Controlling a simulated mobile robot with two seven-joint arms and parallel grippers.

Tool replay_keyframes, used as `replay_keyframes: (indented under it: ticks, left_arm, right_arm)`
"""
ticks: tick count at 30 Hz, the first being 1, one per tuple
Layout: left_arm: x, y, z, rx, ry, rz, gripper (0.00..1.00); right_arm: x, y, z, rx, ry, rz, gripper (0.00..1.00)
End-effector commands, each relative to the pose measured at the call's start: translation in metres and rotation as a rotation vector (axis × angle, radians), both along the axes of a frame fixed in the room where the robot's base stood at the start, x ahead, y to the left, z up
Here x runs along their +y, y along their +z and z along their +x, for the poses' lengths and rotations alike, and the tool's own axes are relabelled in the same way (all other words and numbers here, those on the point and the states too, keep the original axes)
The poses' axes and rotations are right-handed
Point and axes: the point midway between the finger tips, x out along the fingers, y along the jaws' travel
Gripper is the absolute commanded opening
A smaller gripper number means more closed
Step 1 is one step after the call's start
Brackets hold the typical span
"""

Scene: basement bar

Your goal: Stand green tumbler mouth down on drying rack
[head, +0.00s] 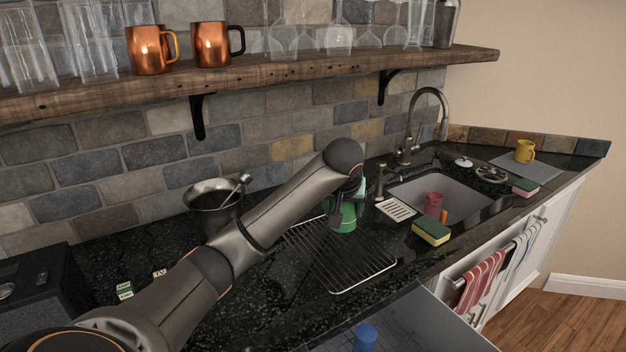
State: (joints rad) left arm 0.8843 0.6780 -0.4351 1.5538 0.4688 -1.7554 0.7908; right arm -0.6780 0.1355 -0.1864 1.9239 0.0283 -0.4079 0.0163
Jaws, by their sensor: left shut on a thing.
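The green tumbler (349,216) shows in the head view at the back right part of the wire drying rack (340,278), on the black counter. My left gripper (338,212) points down and is shut on the tumbler. The gripper and arm hide part of the tumbler, so I cannot tell which way its mouth faces or whether it touches the rack. The front and middle of the rack are bare. My right gripper is not in view.
The sink (462,207) with a pink cup (433,203) lies to the right, under a tall faucet (410,125). A sponge (431,232) lies by its edge. A metal pot (213,203) stands behind my arm. A blue cup (365,337) is in front, below the counter. The shelf (270,72) overhangs the back.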

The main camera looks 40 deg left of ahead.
Motion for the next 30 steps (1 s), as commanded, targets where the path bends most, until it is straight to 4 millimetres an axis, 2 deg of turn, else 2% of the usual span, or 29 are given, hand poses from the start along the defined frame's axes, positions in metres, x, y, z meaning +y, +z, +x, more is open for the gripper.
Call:
replay_keyframes:
  ticks: [1, 3, 6, 9, 16, 23, 30]
  left_arm:
    - [0.022, 0.007, -0.003, 0.002, 0.029, -0.002, 0.06]
    - [0.045, 0.009, -0.007, 0.002, 0.059, -0.001, 0.06]
    - [0.066, 0.01, -0.012, -0.001, 0.083, -0.002, 0.06]
    - [0.076, 0.009, -0.015, -0.002, 0.096, -0.001, 0.06]
    - [0.079, -0.007, -0.015, -0.002, 0.099, -0.001, 0.06]
    - [0.078, -0.034, -0.016, -0.001, 0.098, -0.001, 0.06]
    - [0.077, -0.063, -0.015, -0.003, 0.097, -0.003, 0.06]
  right_arm:
    - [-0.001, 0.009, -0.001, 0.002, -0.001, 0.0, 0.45]
    - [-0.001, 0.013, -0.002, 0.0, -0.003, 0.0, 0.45]
    - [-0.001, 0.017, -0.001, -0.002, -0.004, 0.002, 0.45]
    - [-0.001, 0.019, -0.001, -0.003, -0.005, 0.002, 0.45]
    - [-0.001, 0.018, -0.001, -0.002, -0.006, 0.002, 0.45]
    - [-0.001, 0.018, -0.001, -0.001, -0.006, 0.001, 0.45]
    - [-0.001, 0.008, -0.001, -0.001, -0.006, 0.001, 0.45]
